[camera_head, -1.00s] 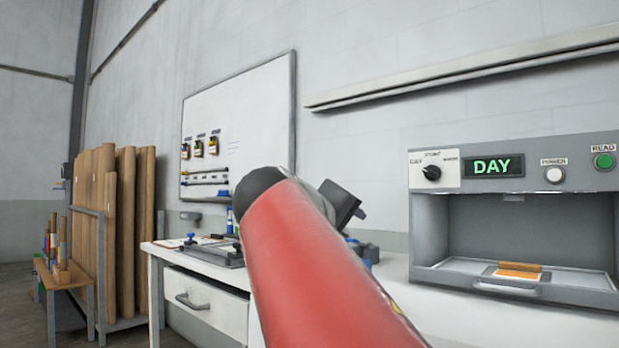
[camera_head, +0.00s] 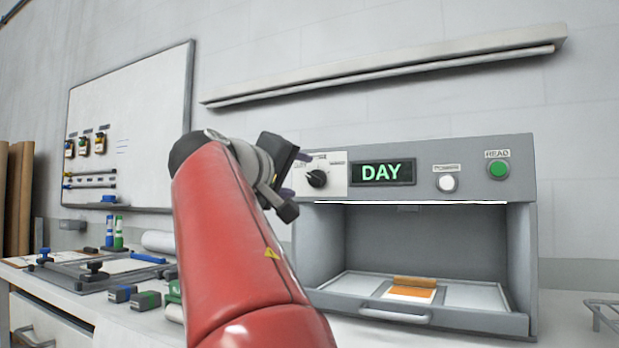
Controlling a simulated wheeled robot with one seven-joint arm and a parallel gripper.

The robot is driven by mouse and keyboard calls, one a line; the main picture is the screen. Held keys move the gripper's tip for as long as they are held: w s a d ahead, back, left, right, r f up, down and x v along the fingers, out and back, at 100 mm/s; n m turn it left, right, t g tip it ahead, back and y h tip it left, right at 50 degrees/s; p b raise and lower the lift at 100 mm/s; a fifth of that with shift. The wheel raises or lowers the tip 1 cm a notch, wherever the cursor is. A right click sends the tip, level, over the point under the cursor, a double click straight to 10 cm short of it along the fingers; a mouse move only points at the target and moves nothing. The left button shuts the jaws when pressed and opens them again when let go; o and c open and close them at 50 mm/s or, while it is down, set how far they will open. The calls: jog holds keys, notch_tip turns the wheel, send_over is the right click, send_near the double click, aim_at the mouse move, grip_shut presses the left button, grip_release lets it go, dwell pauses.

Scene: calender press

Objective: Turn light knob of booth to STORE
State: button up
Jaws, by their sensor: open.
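The grey booth (camera_head: 518,230) stands on the bench at the right. Its black light knob (camera_head: 316,179) sits on a white plate at the left of the front panel, with small labels around it. My gripper (camera_head: 292,188) is at the end of my red arm, just left of the knob in the picture. It is open and empty, seen partly from behind. I cannot tell the gap in depth between its fingers and the knob. The knob itself shows clear of the fingers.
A white POWER button (camera_head: 447,183) and a green READ button (camera_head: 498,169) are on the same panel. A tray (camera_head: 462,318) with an orange sample lies in the booth. A shelf rail (camera_head: 380,75) runs above.

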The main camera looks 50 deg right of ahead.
aim_at(312, 177)
jog(key=p+x, duration=0.1)
jog(key=x, duration=0.5)
jog(key=shift+c, duration=0.4)
jog(key=c, duration=0.9)
jog(key=shift+f, duration=0.1)
jog(key=shift+m, duration=0.3)
jog(key=m+b, duration=0.2)
jog(key=m, duration=0.2)
jog(key=shift+a+m, duration=0.1)
jog(key=shift+m, duration=0.3)
jog(key=m+b, duration=0.2)
jog(key=m, duration=0.4)
jog(key=shift+s, duration=0.15)
jog(key=shift+m, duration=0.3)
